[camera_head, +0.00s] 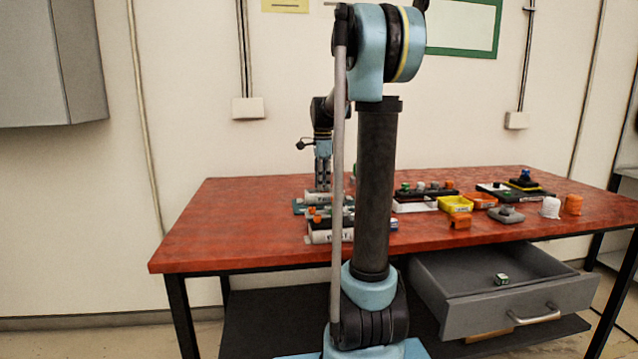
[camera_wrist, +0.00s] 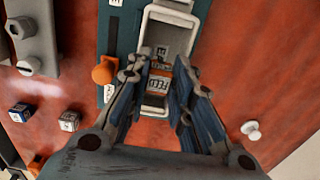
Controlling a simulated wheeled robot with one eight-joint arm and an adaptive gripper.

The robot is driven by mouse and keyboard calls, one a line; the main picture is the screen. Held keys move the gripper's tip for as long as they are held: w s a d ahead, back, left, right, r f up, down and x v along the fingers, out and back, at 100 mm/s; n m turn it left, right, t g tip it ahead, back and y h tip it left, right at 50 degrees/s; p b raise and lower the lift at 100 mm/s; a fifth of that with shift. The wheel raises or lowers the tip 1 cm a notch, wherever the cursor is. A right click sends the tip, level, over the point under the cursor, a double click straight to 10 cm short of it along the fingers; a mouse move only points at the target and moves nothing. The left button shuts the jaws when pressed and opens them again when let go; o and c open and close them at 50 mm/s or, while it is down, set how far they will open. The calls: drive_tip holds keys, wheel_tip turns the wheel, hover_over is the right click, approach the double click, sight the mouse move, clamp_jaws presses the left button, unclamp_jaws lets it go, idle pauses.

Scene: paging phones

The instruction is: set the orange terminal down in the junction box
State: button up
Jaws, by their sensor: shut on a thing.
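The orange terminal (camera_wrist: 158,86), with white and dark markings, is between the fingertips of my gripper (camera_wrist: 160,76) in the wrist view. My gripper is shut on it. The junction box (camera_wrist: 168,35) is a pale, open, long box directly beneath, and the terminal appears within its outline. I cannot tell whether the terminal touches the box floor. The fingers hide part of the box's near end. In the head view my gripper (camera_head: 322,184) points down over the left-middle of the table; the terminal cannot be made out there.
An orange knob (camera_wrist: 104,70) sits left of the box on a teal panel (camera_wrist: 124,30). A white knob (camera_wrist: 251,130) is at right.

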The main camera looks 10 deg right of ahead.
drive_tip(key=shift+f, duration=0.45)
drive_tip(key=shift+r, duration=0.15)
idle(0.5)
drive_tip(key=o, duration=1)
drive_tip(key=shift+r, duration=2.55)
